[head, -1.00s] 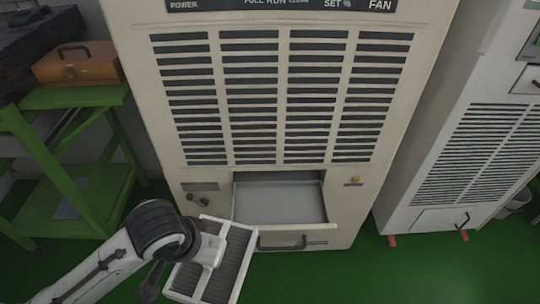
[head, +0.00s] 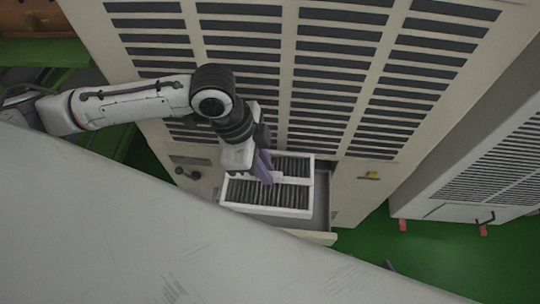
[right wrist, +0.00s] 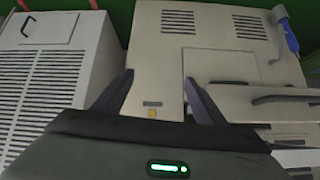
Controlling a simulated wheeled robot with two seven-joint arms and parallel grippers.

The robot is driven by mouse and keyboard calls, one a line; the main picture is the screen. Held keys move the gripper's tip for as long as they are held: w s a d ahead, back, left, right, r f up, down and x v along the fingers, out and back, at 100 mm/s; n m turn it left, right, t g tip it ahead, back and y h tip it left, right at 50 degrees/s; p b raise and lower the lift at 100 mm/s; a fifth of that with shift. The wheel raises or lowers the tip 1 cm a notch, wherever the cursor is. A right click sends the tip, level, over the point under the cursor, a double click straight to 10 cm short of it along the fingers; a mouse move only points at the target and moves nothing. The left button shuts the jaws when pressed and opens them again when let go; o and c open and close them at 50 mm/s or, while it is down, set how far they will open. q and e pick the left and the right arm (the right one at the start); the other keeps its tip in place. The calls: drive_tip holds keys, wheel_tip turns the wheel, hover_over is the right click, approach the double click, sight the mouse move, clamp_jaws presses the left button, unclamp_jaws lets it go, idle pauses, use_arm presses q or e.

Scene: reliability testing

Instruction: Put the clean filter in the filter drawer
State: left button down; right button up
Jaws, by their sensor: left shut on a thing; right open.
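The clean filter (head: 297,211) has a white frame and dark pleats. It lies flat over the open filter drawer (head: 321,205) at the bottom of the beige cabinet, covering most of its opening. I cannot tell whether it rests on the drawer floor or hangs just above. My left gripper (head: 266,178) points down and is shut on the filter's white middle bar. My right gripper (right wrist: 158,85) is open and empty in the right wrist view, facing the cabinet front; it does not show in the head view.
The beige cabinet (head: 285,70) with slatted vents rises behind the drawer. A yellow knob (head: 372,175) sits right of the drawer, a dark latch (head: 187,172) left. A second cabinet (head: 470,160) stands right, with green floor between. A large grey surface, probably mine, hides the lower left.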

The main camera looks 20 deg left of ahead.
use_arm(q)
drive_tip(key=shift+s+f+b, duration=0.15)
drive_tip(key=shift+f+b, duration=0.2)
drive_tip(key=shift+b, duration=0.05)
drive_tip(key=shift+f+b, duration=0.55)
drive_tip(key=shift+b, duration=0.2)
drive_tip(key=shift+f+b, duration=0.7)
drive_tip(key=shift+b, duration=0.25)
drive_tip(key=shift+f+b, duration=0.65)
drive_tip(key=shift+b, duration=0.25)
drive_tip(key=shift+f, duration=0.4)
drive_tip(key=shift+f+b, duration=0.35)
drive_tip(key=shift+f, duration=2.2)
use_arm(e)
drive_tip(key=shift+w+a+f, duration=0.1)
drive_tip(key=shift+a+f, duration=0.15)
drive_tip(key=shift+f, duration=0.55)
drive_tip(key=shift+w+a+f, duration=0.1)
drive_tip(key=shift+a+f, duration=0.15)
drive_tip(key=shift+f, duration=0.5)
drive_tip(key=shift+a+f, duration=0.25)
drive_tip(key=shift+f, duration=0.55)
